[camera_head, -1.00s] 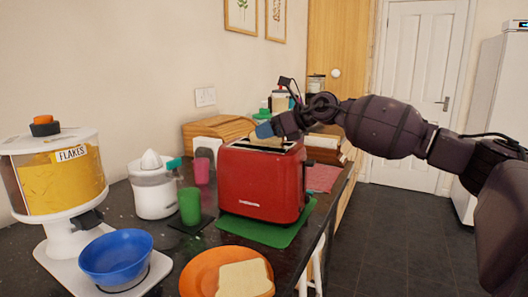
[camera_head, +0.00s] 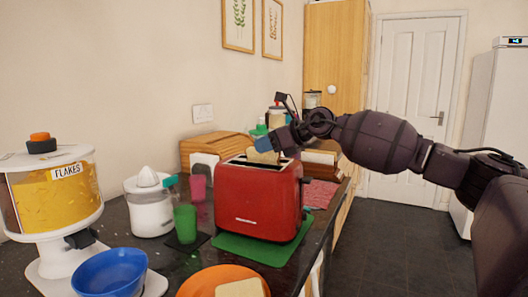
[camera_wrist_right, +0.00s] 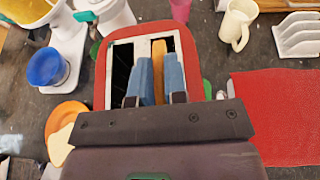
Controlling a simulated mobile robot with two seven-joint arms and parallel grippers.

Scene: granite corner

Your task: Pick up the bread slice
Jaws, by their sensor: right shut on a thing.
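A bread slice (camera_head: 262,157) stands upright at the top of the red toaster (camera_head: 258,203), its lower part hidden by the toaster. My right gripper (camera_head: 272,143) is above the toaster and shut on this slice. In the right wrist view, the slice (camera_wrist_right: 159,68) shows edge-on between the two blue fingers of the gripper (camera_wrist_right: 160,82), over the toaster's (camera_wrist_right: 188,58) slot opening. A second bread slice (camera_head: 240,289) lies on the orange plate (camera_head: 200,282) in front. My left gripper is not in view.
The toaster stands on a green mat (camera_head: 265,250). A green cup (camera_head: 185,223), pink cup (camera_head: 198,187), white juicer (camera_head: 148,205), blue bowl (camera_head: 110,272) and flakes dispenser (camera_head: 55,195) stand left. A wooden bread box (camera_head: 215,147) is behind. The counter edge is at right.

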